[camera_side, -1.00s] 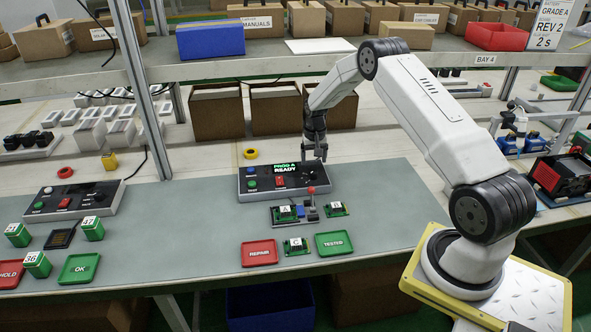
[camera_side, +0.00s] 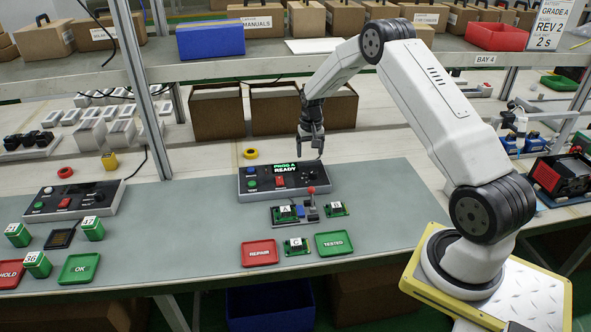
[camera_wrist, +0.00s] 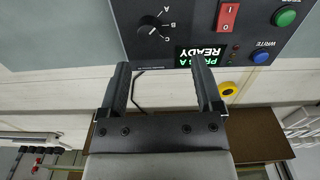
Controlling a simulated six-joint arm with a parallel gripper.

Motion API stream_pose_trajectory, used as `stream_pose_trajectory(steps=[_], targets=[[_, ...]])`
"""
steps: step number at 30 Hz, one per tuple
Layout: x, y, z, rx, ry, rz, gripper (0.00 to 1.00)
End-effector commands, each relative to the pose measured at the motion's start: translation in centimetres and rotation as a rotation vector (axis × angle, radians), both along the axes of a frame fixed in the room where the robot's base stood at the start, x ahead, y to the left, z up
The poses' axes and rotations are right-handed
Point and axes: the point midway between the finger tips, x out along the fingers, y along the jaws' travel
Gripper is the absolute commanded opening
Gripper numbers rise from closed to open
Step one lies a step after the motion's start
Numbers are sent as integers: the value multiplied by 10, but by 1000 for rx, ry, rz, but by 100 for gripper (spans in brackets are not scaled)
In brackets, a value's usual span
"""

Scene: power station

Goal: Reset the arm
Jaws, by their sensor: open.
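My gripper (camera_side: 311,153) is open and empty. In the side view it hangs in the air above the back edge of the programming console (camera_side: 279,181). The console's green display reads "PROG A READY". In the wrist view my gripper's two fingers (camera_wrist: 162,80) stand apart with nothing between them. The console (camera_wrist: 190,25) fills the top of that view, with its A-B-C dial (camera_wrist: 151,27), red switch (camera_wrist: 228,16) and display (camera_wrist: 207,54).
Below the console are boards on a fixture (camera_side: 296,213) with a red-knobbed lever, a loose board C (camera_side: 296,245), the red REPAIR tray (camera_side: 260,254) and the green TESTED tray (camera_side: 334,245). Cardboard boxes (camera_side: 216,113) stand behind. A shelf edge (camera_side: 240,68) runs above them.

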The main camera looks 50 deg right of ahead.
Motion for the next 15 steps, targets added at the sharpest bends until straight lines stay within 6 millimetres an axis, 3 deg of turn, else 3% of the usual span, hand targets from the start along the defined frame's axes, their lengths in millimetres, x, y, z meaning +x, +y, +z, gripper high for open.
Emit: stream_pose_trajectory(steps=[8, 15], targets=[[-9, 65, 40, -21, -39, 142, 84], [-35, 124, 70, -38, -76, 276, 84]])
